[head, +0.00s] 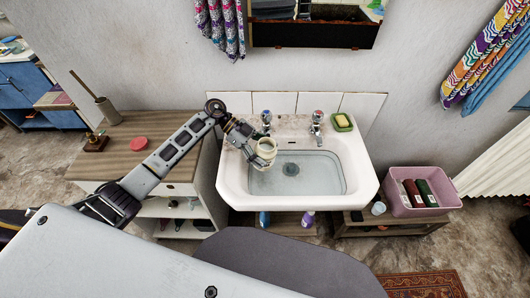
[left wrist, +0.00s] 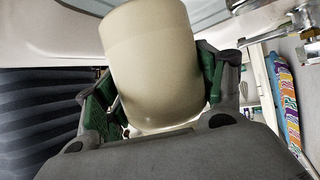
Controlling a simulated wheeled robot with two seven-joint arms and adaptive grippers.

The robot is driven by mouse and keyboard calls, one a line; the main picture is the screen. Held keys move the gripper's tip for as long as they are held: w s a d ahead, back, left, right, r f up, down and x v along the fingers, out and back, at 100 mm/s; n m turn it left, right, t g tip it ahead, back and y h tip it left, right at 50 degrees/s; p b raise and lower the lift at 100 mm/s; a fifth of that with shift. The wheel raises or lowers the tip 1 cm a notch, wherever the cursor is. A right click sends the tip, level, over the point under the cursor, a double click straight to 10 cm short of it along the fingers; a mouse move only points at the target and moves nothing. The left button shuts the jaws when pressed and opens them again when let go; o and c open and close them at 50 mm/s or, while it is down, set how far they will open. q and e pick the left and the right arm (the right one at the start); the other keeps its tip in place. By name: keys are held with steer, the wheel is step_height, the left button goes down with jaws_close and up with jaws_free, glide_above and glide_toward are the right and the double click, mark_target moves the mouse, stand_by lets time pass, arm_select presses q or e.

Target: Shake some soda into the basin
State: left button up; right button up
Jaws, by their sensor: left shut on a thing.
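My left gripper (head: 252,140) reaches in from the left, over the left part of the white basin (head: 228,180). It is shut on a cream-coloured tub (head: 267,149), probably the soda, and holds it above the basin. In the left wrist view the tub (left wrist: 155,60) is a plain, smooth cylinder between the two green-padded fingers (left wrist: 158,90). It looks tilted, but I cannot tell how far. No falling powder shows. The basin floor looks grey-blue around a dark round drain (head: 291,169). My right gripper is not in view.
Two taps (head: 316,122) stand at the basin's back edge, one close to my gripper. A wooden-topped cabinet (head: 110,165) stands left with a red round thing (head: 138,143). A pink crate (head: 400,211) stands right.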

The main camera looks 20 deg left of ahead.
arm_select(q)
steer(key=shift+r+y, duration=0.2)
steer(key=shift+y, duration=0.2)
steer(key=shift+a+y, duration=0.15)
steer(key=shift+y, duration=0.25)
steer(key=shift+p, duration=0.3)
steer(key=shift+r+p, duration=0.1)
steer(key=shift+p, duration=0.2)
steer(key=shift+y, duration=0.4)
steer(key=shift+p, duration=0.5)
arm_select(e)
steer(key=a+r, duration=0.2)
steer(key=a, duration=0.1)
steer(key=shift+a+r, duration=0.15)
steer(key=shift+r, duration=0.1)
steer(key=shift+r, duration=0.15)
